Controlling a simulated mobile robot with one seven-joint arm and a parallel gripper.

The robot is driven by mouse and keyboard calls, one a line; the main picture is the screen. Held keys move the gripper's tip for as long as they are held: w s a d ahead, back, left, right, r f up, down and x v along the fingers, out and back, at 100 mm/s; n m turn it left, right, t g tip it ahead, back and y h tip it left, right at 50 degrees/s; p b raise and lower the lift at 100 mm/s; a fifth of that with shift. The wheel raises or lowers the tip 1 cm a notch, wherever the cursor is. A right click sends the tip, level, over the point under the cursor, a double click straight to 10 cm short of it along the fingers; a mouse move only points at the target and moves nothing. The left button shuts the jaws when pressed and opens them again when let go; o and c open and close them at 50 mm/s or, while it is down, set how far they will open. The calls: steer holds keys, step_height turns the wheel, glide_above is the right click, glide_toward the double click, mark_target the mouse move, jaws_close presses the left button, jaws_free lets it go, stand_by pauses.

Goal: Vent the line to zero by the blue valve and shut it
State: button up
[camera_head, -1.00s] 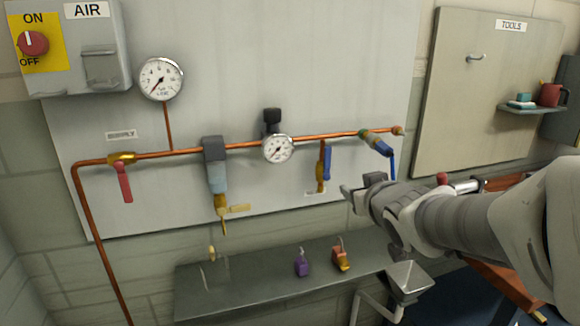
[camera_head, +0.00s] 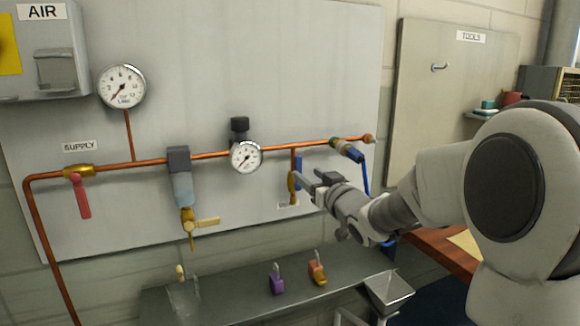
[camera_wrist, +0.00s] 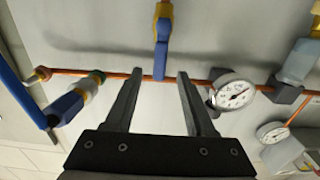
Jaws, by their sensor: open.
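The blue valve (camera_head: 298,166) is on a short drop pipe under the copper line. Its handle hangs vertically along the pipe, above a brass outlet. My gripper (camera_head: 309,180) is open and empty, close to it and partly in front. In the wrist view the blue handle (camera_wrist: 161,57) appears between the two fingertips (camera_wrist: 159,76); I cannot tell whether they touch it. The small line gauge (camera_head: 246,157) stands left of the valve and also shows in the wrist view (camera_wrist: 232,92). The larger gauge (camera_head: 122,87) has its needle toward the lower left; exact readings are too small.
The supply valve's red handle (camera_head: 82,195) hangs down at left. A filter unit (camera_head: 182,178) sits mid-line. A coupling (camera_head: 347,150) with a blue hose is right of the drop pipe. Purple (camera_head: 277,277) and orange (camera_head: 317,268) padlocks are on the shelf (camera_head: 215,297) below.

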mark_target(298, 166)
steer(key=x, duration=1)
steer(key=shift+b, duration=0.3)
jaws_close()
stand_by(1.0)
